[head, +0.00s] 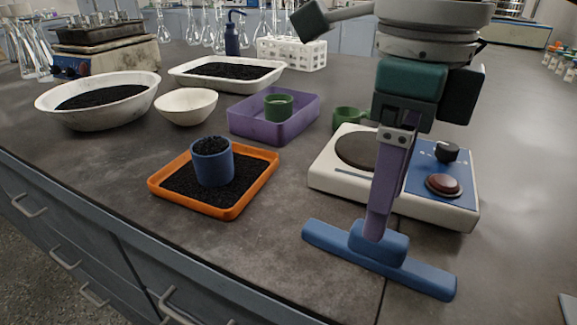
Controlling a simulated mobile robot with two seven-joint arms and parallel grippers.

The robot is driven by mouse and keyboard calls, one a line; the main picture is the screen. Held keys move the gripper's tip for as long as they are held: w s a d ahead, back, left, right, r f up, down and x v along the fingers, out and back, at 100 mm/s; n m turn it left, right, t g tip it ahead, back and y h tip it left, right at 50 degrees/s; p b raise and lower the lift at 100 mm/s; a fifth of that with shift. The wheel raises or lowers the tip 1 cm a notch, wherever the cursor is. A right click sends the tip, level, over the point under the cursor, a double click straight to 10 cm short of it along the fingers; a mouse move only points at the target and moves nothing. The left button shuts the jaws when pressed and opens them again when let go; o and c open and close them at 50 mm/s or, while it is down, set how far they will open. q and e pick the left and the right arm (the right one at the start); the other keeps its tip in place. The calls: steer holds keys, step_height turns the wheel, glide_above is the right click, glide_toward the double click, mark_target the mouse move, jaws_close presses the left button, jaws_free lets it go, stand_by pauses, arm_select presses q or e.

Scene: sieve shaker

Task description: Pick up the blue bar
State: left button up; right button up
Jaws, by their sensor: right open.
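The blue bar (330,241) lies on the dark counter at the lower right, in front of the white-and-blue device. It is long and has a raised blue block at its middle. My right gripper (377,230) comes down from above and points at that block. Its purple fingers are seen nearly edge-on, one largely hiding the other, and are open. Their tips overlap the block in the picture; whether they touch it I cannot tell. My left gripper is not in view.
A white device (325,180) with a round plate and knobs stands behind the bar. An orange tray (225,212) of dark grains holds a blue cup (212,165). A purple tray (245,127) holds a green cup (279,107). Bowls stand at the left. The counter left of the bar is clear.

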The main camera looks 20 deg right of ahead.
mark_target(376, 248)
steer(key=f, duration=0.6)
steer(key=shift+s+f+b, duration=0.25)
steer(key=shift+b, duration=0.1)
jaws_close()
steer(key=shift+r, duration=0.1)
